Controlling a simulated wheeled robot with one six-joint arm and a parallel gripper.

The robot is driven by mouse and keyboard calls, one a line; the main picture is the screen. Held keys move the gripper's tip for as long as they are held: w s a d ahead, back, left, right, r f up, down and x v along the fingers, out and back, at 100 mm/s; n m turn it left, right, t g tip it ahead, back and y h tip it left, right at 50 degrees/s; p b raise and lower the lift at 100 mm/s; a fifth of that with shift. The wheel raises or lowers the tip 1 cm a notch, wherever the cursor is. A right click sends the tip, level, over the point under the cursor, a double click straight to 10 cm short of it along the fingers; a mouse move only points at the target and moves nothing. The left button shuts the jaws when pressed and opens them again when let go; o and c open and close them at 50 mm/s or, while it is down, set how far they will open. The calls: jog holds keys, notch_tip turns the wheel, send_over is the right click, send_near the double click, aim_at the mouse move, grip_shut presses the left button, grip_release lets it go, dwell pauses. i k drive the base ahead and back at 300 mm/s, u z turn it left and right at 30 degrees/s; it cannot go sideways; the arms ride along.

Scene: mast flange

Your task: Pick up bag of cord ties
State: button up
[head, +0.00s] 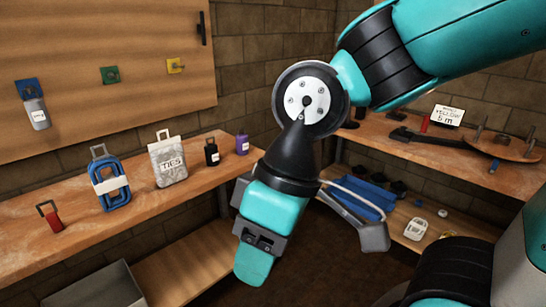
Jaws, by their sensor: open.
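The bag of cord ties (168,164) is a grey, crinkled bag with a white label reading "TIES" and a pale loop handle on top. It stands upright on the wooden bench at left. My gripper (318,248) is teal and grey, to the right of the bag and in front of the bench. It points downward, open and empty, apart from the bag. The bag is fully in view.
A blue coiled cord (111,187) stands left of the bag, a black bottle (212,153) and a purple bottle (242,145) right of it. A red-handled item (50,215) is farther left. A wooden board (100,75) with hanging items rises behind. A second bench (400,150) is at right.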

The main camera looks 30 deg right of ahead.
aim_at(167, 158)
jog(key=z, duration=0.35)
jog(key=k, duration=0.8)
jog(key=z, duration=0.7)
jog(key=i, duration=1.15)
jog(key=u, duration=0.9)
